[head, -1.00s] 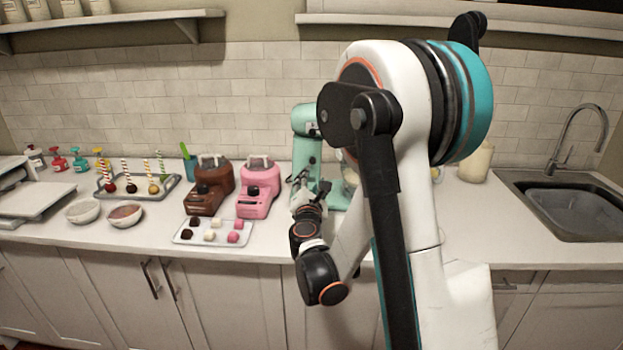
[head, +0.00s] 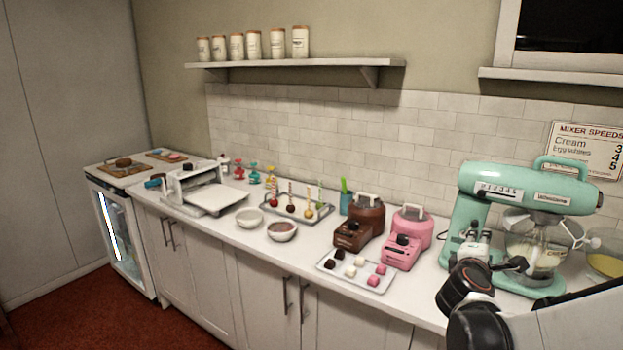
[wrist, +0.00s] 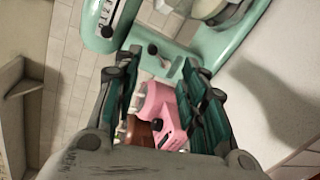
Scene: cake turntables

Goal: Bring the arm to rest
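My arm reaches in from the lower right of the head view, and my gripper (head: 497,250) is in front of the mint-green stand mixer (head: 480,195). In the wrist view my gripper (wrist: 157,75) has its two dark-green finger pads spread apart with nothing held between them. Beyond the gap the pink machine (wrist: 160,108) and part of the brown machine (wrist: 138,132) show. The mixer (wrist: 228,48) fills the top of the wrist view. Whether the gripper touches the mixer cannot be told.
The pink machine (head: 411,228) and brown machine (head: 364,218) stand left of my gripper. A tray of sweets (head: 334,270) lies before them. Two bowls (head: 249,218), a cake-pop rack (head: 270,209) and a white appliance (head: 210,199) stand farther left. The floor (head: 90,320) is clear.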

